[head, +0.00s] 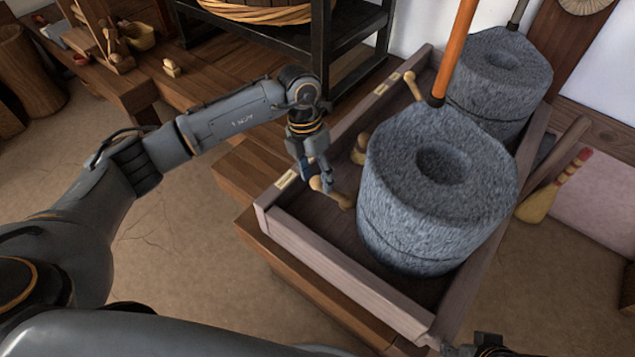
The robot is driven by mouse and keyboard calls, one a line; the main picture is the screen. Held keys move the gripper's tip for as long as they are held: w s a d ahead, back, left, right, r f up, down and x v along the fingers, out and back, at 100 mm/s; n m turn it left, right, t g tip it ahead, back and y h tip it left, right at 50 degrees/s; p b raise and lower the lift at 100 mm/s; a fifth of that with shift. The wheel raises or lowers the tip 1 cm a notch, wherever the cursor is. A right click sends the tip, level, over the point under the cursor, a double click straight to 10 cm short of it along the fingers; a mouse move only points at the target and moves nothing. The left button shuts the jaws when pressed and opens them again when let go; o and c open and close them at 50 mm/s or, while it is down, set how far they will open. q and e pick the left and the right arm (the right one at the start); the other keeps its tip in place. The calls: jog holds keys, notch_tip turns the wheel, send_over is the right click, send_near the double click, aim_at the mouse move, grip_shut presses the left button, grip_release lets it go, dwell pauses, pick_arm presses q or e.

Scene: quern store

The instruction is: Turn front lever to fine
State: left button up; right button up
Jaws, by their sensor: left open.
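The front lever (342,200) is a short light wooden lever with a round knob, low on the left side of the near quern (430,200). My left gripper (316,180) is open and points down at the lever's knobbed end. Its fingers partly hide the knob; I cannot tell whether they touch it. A small pale label (287,180) is on the trough rim beside it. A similar rear lever (412,86) sits farther back near another label (380,89). The label lettering is too small to read.
The wooden trough (330,262) holds both querns, including the far quern (500,75). An orange pole (455,50) rises from the near quern. A dark shelf rack (325,45) stands behind my left wrist. A brush (545,198) leans at the right.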

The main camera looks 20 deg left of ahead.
pick_arm(q)
jog(key=shift+d+f, duration=0.2)
jog(key=shift+f, duration=0.85)
grip_shut()
